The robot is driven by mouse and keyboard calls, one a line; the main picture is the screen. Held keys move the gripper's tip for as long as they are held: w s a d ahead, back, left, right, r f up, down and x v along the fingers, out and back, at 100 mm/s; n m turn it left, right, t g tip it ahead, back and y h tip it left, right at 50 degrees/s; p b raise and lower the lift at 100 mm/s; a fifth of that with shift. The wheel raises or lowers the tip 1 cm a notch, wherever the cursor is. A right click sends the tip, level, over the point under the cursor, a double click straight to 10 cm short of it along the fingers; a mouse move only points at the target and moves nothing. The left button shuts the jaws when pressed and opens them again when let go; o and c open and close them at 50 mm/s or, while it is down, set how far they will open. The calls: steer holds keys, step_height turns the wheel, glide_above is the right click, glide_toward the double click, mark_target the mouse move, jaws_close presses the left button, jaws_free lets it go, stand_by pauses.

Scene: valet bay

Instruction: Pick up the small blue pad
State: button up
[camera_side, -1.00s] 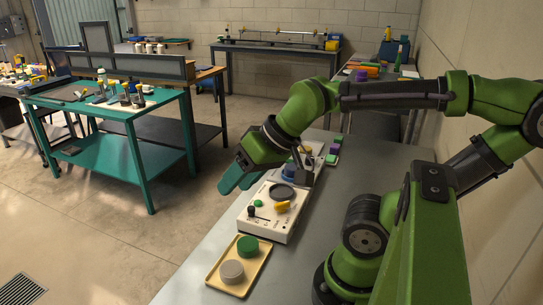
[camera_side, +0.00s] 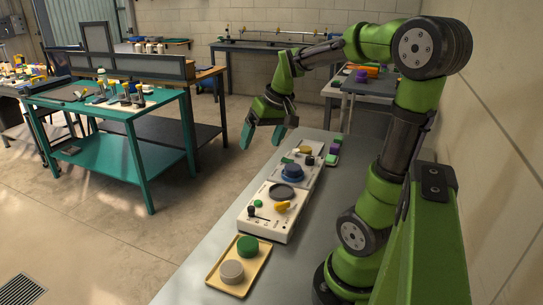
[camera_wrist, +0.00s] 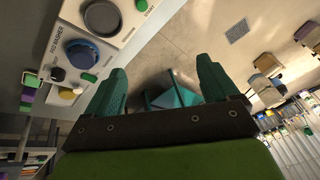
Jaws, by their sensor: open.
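A round blue pad (camera_side: 292,173) sits on the far unit of the white machine in the side view. In the wrist view a blue round shape (camera_wrist: 80,54) shows in the part marked "PAD WASHER", at the upper left. I cannot tell whether it is the small pad or part of the washer. My gripper (camera_side: 263,132) is open, raised above and beyond the far left of the machine. In the wrist view its two fingers (camera_wrist: 162,78) are apart with nothing between them, and the blue shape lies left of them.
The white machine (camera_side: 257,226) stands on the grey bench (camera_side: 213,257). A tan tray (camera_side: 213,279) in front holds a green pad (camera_side: 247,246) and a grey pad (camera_side: 231,271). Green and purple pieces (camera_side: 334,153) lie at the back. Open floor (camera_side: 90,225) is to the left.

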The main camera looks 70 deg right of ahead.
mark_target(293, 167)
steer(key=s+d+n+g, duration=0.1)
steer(key=s+d+n, duration=0.25)
steer(key=d, duration=0.55)
steer(key=s+d+n+g, duration=0.2)
steer(key=d+n, duration=0.3)
steer(key=d, duration=0.4)
steer(key=shift+t+y, duration=0.3)
steer(key=w+f, duration=0.1)
steer(key=f, duration=1)
steer(key=w+f, duration=0.1)
steer(key=f, duration=0.4)
steer(key=shift+w+a+f, duration=0.2)
steer(key=shift+w+f, duration=0.1)
steer(key=shift+f, duration=0.1)
steer(key=c, duration=1.1)
